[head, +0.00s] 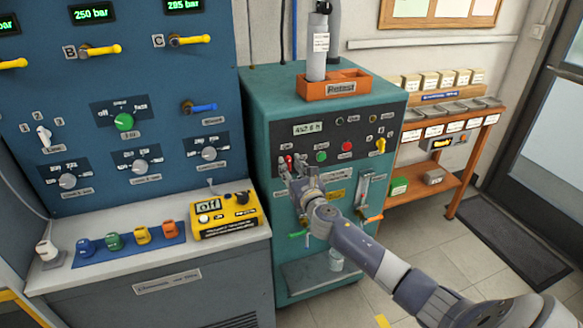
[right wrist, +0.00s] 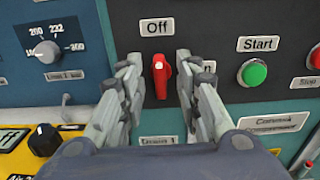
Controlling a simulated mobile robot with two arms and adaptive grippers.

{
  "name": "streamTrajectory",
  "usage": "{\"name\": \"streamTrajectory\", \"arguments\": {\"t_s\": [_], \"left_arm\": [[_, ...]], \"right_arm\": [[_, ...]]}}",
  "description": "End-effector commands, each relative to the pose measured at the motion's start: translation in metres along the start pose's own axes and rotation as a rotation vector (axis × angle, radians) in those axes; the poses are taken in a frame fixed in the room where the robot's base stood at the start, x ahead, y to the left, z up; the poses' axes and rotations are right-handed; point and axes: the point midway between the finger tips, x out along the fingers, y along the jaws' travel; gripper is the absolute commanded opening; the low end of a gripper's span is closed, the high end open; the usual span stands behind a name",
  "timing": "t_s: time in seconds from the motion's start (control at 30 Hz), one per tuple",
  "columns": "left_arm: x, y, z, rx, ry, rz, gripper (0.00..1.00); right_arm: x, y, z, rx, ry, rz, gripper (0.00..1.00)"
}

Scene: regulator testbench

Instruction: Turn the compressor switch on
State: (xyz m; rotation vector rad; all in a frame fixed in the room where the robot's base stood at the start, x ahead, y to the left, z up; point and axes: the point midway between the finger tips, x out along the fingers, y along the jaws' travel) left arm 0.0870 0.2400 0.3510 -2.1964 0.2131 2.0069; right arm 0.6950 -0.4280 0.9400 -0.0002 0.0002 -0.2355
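The red compressor switch (right wrist: 161,78) sits on the dark panel of the teal cabinet (head: 262,110), with its handle pointing roughly up at the "Off" label (right wrist: 157,27). Another label, ending in "n", is partly hidden to its right. My right gripper (right wrist: 156,75) is open, with one finger on each side of the switch and a gap on both sides. In the head view my right gripper (head: 298,168) is in front of the panel and partly covers the area around the red switch (head: 289,161). My left gripper is not in view.
A green Start button (right wrist: 253,72) and a red Stop button (head: 347,146) lie to the right of the switch. A yellow box (head: 228,228) with an "off" display stands on the bench to the left. The blue panel (head: 75,125) has several knobs.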

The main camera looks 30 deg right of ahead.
Motion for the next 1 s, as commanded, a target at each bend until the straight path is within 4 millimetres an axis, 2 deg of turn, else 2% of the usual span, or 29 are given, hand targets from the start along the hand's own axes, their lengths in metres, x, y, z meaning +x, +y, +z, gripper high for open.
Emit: {"name": "streamTrajectory", "arguments": {"t_s": [0.1, 0.23, 0.67, 1.0], "left_arm": [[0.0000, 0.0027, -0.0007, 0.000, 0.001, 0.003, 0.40], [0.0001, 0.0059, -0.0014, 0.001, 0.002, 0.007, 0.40], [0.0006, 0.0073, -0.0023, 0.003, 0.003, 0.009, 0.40], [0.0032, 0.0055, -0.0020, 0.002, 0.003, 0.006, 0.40]], "right_arm": [[-0.0002, 0.0001, -0.0001, 0.000, 0.000, 0.000, 0.29], [-0.0003, 0.0000, -0.0001, 0.000, 0.000, 0.000, 0.00], [-0.0004, -0.0002, -0.0003, 0.032, 0.000, 0.000, 0.00], [-0.0005, -0.0010, -0.0010, 0.245, 0.000, 0.000, 0.00]]}}
